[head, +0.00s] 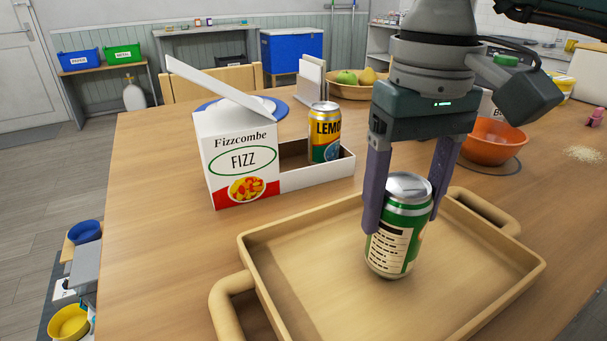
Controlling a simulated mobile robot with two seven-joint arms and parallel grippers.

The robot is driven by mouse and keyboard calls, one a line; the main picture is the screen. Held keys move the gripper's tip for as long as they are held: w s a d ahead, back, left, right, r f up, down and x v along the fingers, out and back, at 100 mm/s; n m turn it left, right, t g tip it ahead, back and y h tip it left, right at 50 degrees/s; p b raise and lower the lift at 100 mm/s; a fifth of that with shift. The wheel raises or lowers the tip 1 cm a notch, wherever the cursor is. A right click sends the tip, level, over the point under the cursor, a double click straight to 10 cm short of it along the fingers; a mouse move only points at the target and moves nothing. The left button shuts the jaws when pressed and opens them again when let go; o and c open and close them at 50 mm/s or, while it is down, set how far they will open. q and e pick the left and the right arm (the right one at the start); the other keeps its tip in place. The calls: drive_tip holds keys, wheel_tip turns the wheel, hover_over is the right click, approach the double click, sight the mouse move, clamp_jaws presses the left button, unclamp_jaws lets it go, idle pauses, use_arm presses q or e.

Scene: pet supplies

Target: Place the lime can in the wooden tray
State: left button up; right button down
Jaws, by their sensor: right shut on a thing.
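The lime can (393,245) is green with a silver top and a pale label panel, and it is upright. My right gripper (403,205) points down with its fingers on both sides of the can and is shut on it. The can is over the inside of the wooden tray (283,303); I cannot tell whether its base touches the tray floor. The tray is light wood with a raised rim and two handles, and holds nothing else that I see. My left gripper is not in view.
A white Fizzcombe box (235,165) with an open flap stands behind the tray at left. A yellow lemon can (324,133) stands in its low front part. An orange bowl (490,143) is at the back right, and a fruit bowl (350,90) is further back. The table left of the tray is clear.

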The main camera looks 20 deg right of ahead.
drive_tip(key=shift+f, duration=0.15)
drive_tip(key=shift+f, duration=0.25)
unclamp_jaws()
drive_tip(key=shift+r, duration=0.1)
drive_tip(key=shift+r+p, duration=0.3)
wheel_tip(320, 180, up, 12)
drive_tip(key=shift+f+b, duration=0.15)
drive_tip(key=shift+b, duration=0.3)
